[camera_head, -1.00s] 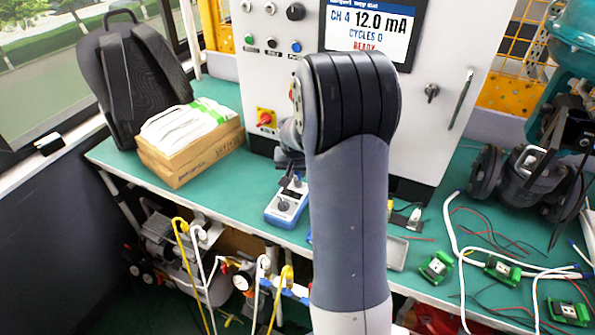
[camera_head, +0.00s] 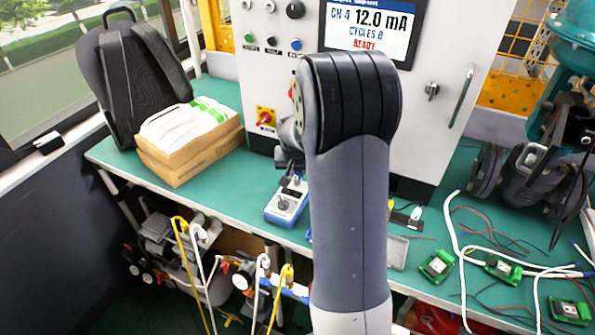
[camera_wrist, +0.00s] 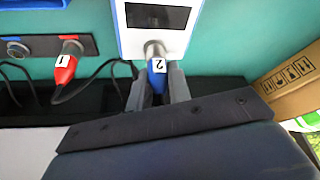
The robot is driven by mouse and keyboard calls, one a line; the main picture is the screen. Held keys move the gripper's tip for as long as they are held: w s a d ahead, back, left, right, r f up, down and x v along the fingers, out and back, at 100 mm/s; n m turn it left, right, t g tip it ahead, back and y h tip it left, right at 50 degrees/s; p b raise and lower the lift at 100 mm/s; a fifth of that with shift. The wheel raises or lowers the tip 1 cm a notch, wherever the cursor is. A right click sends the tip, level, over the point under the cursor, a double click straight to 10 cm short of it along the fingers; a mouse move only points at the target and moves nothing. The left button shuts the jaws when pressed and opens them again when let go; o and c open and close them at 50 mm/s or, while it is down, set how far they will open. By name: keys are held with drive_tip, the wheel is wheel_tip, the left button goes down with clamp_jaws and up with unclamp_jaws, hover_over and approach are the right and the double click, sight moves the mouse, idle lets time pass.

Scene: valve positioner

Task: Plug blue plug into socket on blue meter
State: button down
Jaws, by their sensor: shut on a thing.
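The blue meter (camera_wrist: 181,30), with a white face and a dark screen, lies on the green bench; it also shows in the head view (camera_head: 275,212). The blue plug (camera_wrist: 157,78), labelled 2, is between the fingers of my gripper (camera_wrist: 159,88), which is shut on it. The plug's front end meets a grey round part on the meter's face, near the edge closest to me. I cannot tell how deep it sits. In the head view my arm hides much of the bench, and the gripper is small and dark above the meter.
A red plug (camera_wrist: 66,65) labelled 1 stands in a dark panel (camera_wrist: 25,48) left of the meter, with black cables near it. A cardboard box (camera_head: 190,160) is left of the meter. The control cabinet (camera_head: 440,60) stands behind. Green modules (camera_head: 437,265) and loose wires lie right.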

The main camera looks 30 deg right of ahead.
drive_tip(key=shift+f, duration=0.15)
drive_tip(key=c, duration=1.2)
unclamp_jaws()
drive_tip(key=shift+c, duration=0.2)
drive_tip(key=shift+o, duration=0.4)
drive_tip(key=shift+o, duration=1.3)
drive_tip(key=p+v, duration=0.3)
drive_tip(key=v, duration=0.4)
drive_tip(key=shift+p, duration=0.3)
